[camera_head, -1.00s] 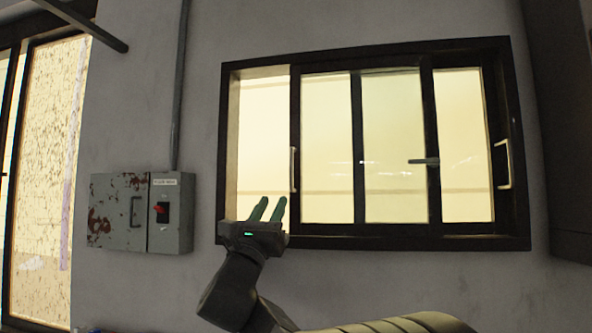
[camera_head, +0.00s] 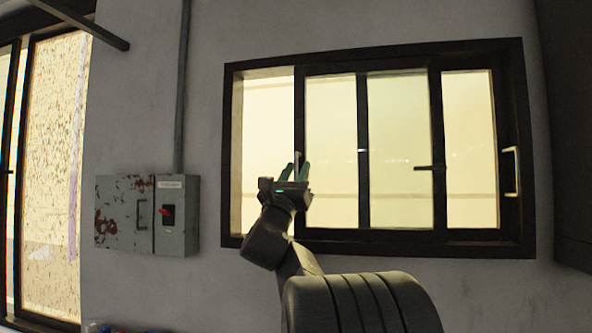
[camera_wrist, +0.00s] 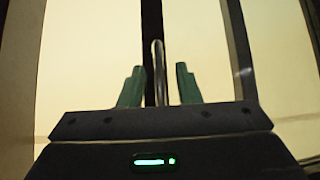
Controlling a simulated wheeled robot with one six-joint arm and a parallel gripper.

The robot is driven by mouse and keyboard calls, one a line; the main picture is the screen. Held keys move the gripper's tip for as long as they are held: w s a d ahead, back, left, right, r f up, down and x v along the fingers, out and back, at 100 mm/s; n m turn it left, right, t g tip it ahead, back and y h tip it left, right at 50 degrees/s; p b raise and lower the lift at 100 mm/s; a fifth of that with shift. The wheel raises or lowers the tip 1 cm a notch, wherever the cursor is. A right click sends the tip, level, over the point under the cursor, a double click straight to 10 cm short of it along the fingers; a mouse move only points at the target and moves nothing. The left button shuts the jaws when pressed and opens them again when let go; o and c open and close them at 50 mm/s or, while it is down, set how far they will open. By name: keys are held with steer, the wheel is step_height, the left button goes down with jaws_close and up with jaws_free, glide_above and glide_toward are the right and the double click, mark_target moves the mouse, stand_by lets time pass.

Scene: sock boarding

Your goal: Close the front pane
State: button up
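The window's dark-framed sliding pane (camera_head: 330,115) has a pale upright pull handle (camera_head: 298,160) on its left stile. To its left is a brighter strip of the window (camera_head: 265,130), which looks uncovered. I cannot tell for certain which pane is the front one. My gripper (camera_head: 294,172) is at this handle, low in front of the stile. In the wrist view, the curved handle (camera_wrist: 158,70) stands between the two green fingers of my gripper (camera_wrist: 160,86), which are open with a gap on both sides.
Another pale handle (camera_head: 512,172) is at the window's right edge, and a dark latch lever (camera_head: 430,168) sits on a right-hand stile. A glazed door (camera_head: 50,180) is at far left.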

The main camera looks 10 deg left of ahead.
steer(key=shift+c, duration=0.2)
jaws_close()
steer(key=shift+a, duration=0.1)
steer(key=a+p, duration=0.1)
steer(key=a, duration=1.1)
steer(key=shift+w+a+p, duration=0.2)
steer(key=shift+a+p, duration=0.1)
steer(key=shift+p, duration=0.1)
steer(key=shift+o, duration=0.2)
jaws_free()
steer(key=shift+d, duration=0.1)
